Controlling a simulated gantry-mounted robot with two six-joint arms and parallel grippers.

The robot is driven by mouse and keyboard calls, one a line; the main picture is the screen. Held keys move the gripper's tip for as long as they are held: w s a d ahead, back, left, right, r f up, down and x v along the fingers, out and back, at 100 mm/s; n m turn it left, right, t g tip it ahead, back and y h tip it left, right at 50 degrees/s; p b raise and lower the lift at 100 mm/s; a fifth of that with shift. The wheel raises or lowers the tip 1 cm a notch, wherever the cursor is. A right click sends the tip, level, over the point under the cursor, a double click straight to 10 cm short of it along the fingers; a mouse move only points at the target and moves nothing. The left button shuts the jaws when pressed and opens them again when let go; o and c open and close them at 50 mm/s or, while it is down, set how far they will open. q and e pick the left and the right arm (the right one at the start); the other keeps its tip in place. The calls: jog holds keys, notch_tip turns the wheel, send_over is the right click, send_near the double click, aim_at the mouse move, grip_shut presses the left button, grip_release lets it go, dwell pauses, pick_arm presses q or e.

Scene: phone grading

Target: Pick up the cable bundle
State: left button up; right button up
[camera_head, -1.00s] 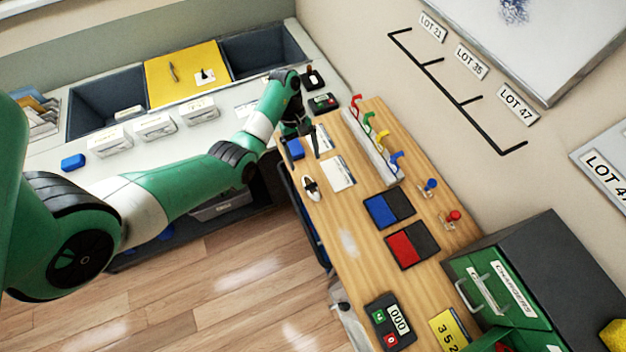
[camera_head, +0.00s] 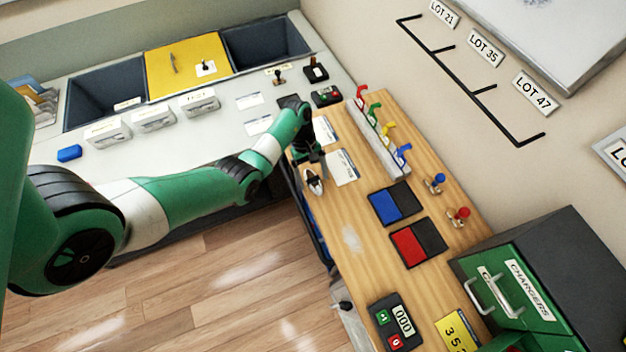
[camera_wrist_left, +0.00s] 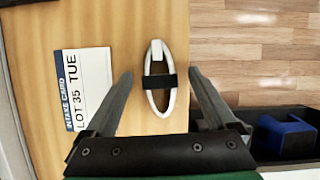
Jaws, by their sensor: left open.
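The cable bundle (camera_head: 313,183) is a small white oval loop with a black band around its middle. It lies on the wooden bench near its left edge. In the left wrist view the bundle (camera_wrist_left: 152,98) lies between the two fingers, apart from both. My left gripper (camera_head: 311,167) is open and empty, right over the bundle, and partly covers it in the head view. Its dark fingers (camera_wrist_left: 160,76) point along the loop's two sides in the left wrist view. My right gripper is not in view.
An intake card (camera_wrist_left: 83,88) reading LOT 35 TUE lies beside the bundle. A dark bin (camera_wrist_left: 240,118) with a blue block (camera_wrist_left: 285,135) sits past the bench edge. A hook rack (camera_head: 380,140) and blue (camera_head: 385,207) and red (camera_head: 408,247) pads stand farther along the bench.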

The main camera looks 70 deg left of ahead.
aim_at(316, 184)
pick_arm(q)
jog(key=shift+f, duration=0.15)
dwell(0.3)
grip_shut()
jog(key=shift+r, duration=0.45)
notch_tip(316, 184, up, 3)
jog(key=shift+r+p, duration=0.2)
jog(key=shift+p, duration=0.55)
jog(key=s+d+r+p, duration=0.9)
jog(key=s+p, duration=0.1)
jog(key=p, duration=0.2)
jog(key=shift+s+d+p, duration=0.15)
jog(key=shift+d+p, duration=0.05)
jog(key=shift+p, duration=0.1)
